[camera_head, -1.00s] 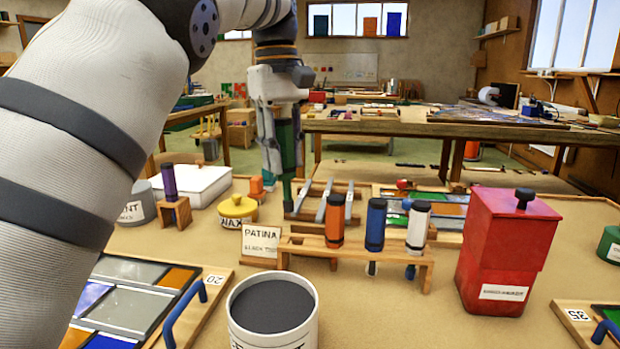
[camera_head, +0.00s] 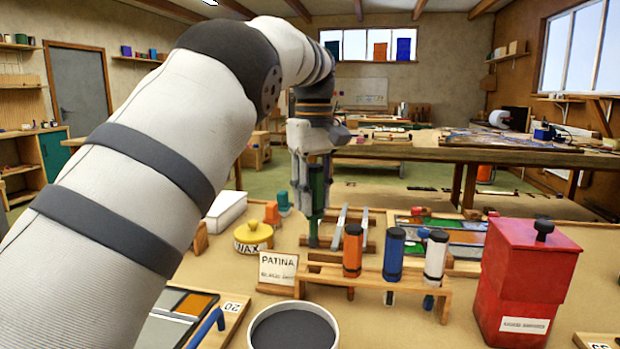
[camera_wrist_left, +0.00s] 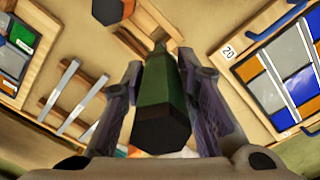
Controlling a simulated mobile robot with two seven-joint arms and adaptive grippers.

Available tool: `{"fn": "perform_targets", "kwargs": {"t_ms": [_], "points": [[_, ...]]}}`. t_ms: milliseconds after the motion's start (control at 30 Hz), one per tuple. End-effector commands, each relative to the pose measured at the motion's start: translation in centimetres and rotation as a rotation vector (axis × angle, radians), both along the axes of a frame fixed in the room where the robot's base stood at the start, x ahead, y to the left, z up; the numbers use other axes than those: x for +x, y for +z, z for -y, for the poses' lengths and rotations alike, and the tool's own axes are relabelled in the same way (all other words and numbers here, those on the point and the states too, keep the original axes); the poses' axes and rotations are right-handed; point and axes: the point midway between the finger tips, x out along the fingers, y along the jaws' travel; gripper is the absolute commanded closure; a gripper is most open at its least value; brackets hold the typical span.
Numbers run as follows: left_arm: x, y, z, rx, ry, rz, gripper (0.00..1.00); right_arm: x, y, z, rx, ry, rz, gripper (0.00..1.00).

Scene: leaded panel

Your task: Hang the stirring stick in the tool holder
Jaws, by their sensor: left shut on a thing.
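My left gripper (camera_head: 313,200) is shut on the green-handled stick, which I take as the stirring stick (camera_head: 318,183). The stick hangs roughly upright, with its dark lower end pointing down. In the left wrist view the green handle (camera_wrist_left: 163,95) lies between the fingers (camera_wrist_left: 160,62). The tool holder (camera_head: 327,273) is a low wooden rack, to the right of and nearer than the stick. It holds an orange (camera_head: 352,250), a blue (camera_head: 394,254) and a white (camera_head: 436,257) handled tool. The stick looks apart from the rack. My right gripper is out of view.
A yellow wax pot (camera_head: 253,236) and a patina sign (camera_head: 277,270) stand left of the holder. A red box (camera_head: 525,280) stands to its right. A round pot (camera_head: 293,330) is in front.

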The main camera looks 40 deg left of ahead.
Motion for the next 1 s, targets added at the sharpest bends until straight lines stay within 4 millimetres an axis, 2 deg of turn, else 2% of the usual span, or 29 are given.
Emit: {"fn": "perform_targets", "kwargs": {"t_ms": [700, 1000], "points": [[0.0, -8.4, 0.0, 0.0, -0.001, -0.004, 1.0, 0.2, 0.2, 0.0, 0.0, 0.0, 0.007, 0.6], [0.0, -9.9, 0.0, 0.001, -0.001, -0.002, 1.0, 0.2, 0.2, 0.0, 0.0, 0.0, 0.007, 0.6]]}}
